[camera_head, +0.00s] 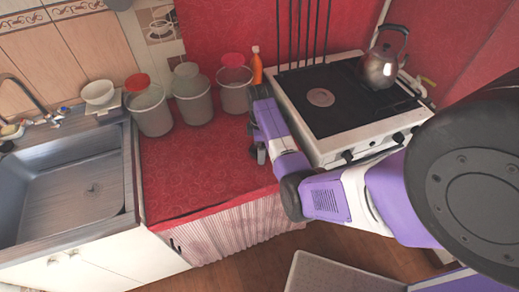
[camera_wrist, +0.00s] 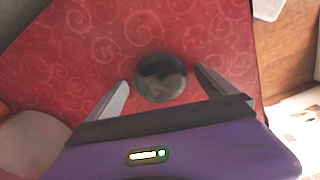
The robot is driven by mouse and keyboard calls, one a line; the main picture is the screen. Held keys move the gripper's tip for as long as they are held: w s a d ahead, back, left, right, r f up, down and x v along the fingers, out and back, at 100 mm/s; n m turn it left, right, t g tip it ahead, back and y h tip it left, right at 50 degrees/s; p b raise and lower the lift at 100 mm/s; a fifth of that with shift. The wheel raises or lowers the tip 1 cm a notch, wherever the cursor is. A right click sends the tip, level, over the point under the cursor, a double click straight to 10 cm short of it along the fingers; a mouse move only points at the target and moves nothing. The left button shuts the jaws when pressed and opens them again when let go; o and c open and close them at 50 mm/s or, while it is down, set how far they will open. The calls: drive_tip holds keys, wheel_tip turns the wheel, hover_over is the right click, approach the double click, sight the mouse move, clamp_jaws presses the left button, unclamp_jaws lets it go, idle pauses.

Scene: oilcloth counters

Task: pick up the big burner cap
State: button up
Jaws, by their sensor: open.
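The big burner cap (camera_wrist: 160,78) looks like a round, dark grey disc with a grey rim and a darker middle. It is on the red oilcloth, in the upper middle of the wrist view. My gripper (camera_wrist: 162,80) is open, with one finger to each side of the cap in that view and gaps between. I cannot tell how far above the cap the fingertips are. In the head view my gripper (camera_head: 257,152) points down over the right part of the red counter, beside the stove, and the cap is not clearly visible there.
The stove (camera_head: 290,105) with a kettle (camera_head: 381,68) stands to the right. Several grey containers (camera_head: 150,110) and an orange bottle (camera_head: 256,66) stand at the back of the counter. A sink (camera_head: 75,190) is at left. The front left counter (camera_head: 185,180) is clear.

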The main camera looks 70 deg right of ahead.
drive_tip(key=c, duration=1.5)
drive_tip(key=shift+o, duration=0.2)
